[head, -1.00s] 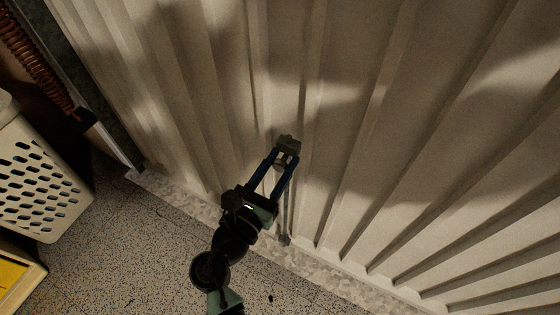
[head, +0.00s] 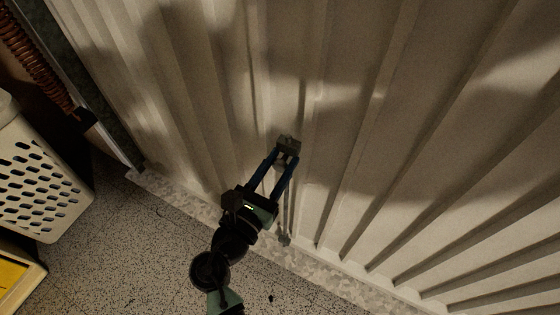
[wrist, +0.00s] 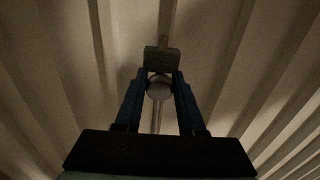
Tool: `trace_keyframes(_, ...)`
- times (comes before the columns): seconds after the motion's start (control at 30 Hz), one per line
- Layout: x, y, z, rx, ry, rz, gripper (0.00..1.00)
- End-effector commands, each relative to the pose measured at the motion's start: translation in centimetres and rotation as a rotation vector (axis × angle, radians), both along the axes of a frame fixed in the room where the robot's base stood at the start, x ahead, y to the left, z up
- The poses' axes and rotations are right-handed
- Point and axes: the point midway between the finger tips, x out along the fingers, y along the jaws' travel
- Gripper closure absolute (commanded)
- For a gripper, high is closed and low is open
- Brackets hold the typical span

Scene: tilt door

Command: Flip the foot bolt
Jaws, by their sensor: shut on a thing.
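The foot bolt (wrist: 156,116) is a slim vertical rod on the pale ribbed door (head: 340,120), low down near the floor. A dark grey block (head: 288,142) sits at its upper part, and it also shows in the wrist view (wrist: 162,59). A round pale knob (wrist: 159,88) shows just below the block. My gripper (head: 284,158) has its two blue fingers on either side of the knob, with the tips close under the block. It is shut on the foot bolt. The bolt's lower end (head: 285,239) shows beside my gripper near the floor strip.
A white perforated basket (head: 40,185) stands at the left, above a box with a yellow panel (head: 14,272). A coiled brown hose (head: 38,62) hangs at the upper left by the door frame. The speckled floor (head: 120,250) is mostly clear.

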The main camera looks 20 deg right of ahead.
Motion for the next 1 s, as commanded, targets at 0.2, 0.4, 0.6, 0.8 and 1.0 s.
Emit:
trace_keyframes(0.2,0.0,0.1,-0.1,0.0,0.001,0.0,1.0)
trace_keyframes(0.4,0.0,0.1,-0.9,0.0,0.003,0.0,1.0)
trace_keyframes(0.6,0.0,0.1,-4.3,0.001,0.004,0.0,1.0)
trace_keyframes(0.8,0.0,0.1,-4.6,0.002,0.004,0.001,1.0)
trace_keyframes(1.0,-0.1,0.1,-4.8,0.004,0.007,0.002,0.47)
